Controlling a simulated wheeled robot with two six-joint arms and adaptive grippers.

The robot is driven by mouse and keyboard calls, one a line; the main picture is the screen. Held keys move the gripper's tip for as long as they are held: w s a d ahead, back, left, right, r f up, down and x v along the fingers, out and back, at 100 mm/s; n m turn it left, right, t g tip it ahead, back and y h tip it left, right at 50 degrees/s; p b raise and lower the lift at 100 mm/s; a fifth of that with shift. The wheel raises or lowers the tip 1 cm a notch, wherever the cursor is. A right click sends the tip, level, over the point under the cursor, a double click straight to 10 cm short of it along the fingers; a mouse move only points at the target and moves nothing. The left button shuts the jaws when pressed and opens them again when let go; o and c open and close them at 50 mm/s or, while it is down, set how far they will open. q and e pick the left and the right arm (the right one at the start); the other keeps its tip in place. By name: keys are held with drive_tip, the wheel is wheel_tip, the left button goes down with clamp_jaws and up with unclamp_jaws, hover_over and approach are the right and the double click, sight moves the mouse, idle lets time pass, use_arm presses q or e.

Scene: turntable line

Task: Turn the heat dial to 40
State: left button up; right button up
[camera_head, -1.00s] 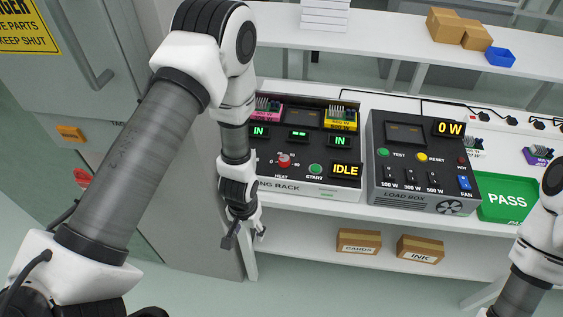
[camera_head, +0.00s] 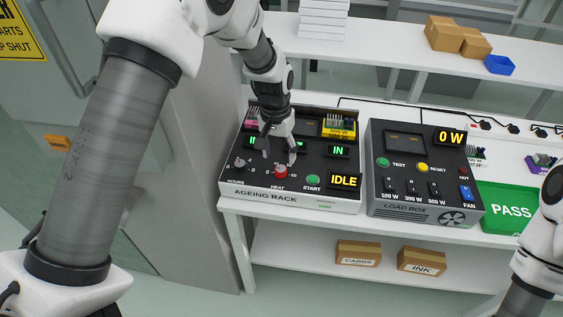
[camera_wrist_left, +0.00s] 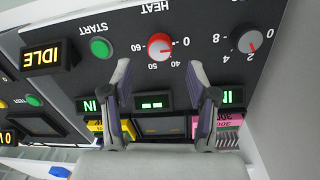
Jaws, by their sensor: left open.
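The red heat dial (camera_head: 281,171) sits on the sloped front panel of the ageing rack (camera_head: 290,197), above the word HEAT. In the left wrist view the dial (camera_wrist_left: 160,46) appears upside down, with 0, 40, 50 and 60 around it; I cannot make out its pointer setting. My left gripper (camera_head: 279,156) hangs over the panel close to the dial. In the left wrist view its fingers (camera_wrist_left: 162,78) are spread apart and empty, with the dial just beyond their tips, roughly between them. My right arm shows at the right edge; its gripper is out of view.
The load box (camera_head: 415,207) stands beside the rack. A grey cabinet (camera_head: 185,190) is close on the left.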

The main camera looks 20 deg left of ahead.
sight(281, 167)
use_arm(q)
wheel_tip(281, 167, down, 5)
drive_tip(key=shift+d+r+p, duration=0.1)
drive_tip(key=shift+p, duration=0.2)
drive_tip(key=shift+w+f, duration=0.2)
drive_tip(key=shift+f, duration=0.2)
drive_tip(key=shift+s+r, duration=0.15)
drive_tip(key=shift+s, duration=0.1)
drive_tip(key=shift+c, duration=1.4)
clamp_jaws()
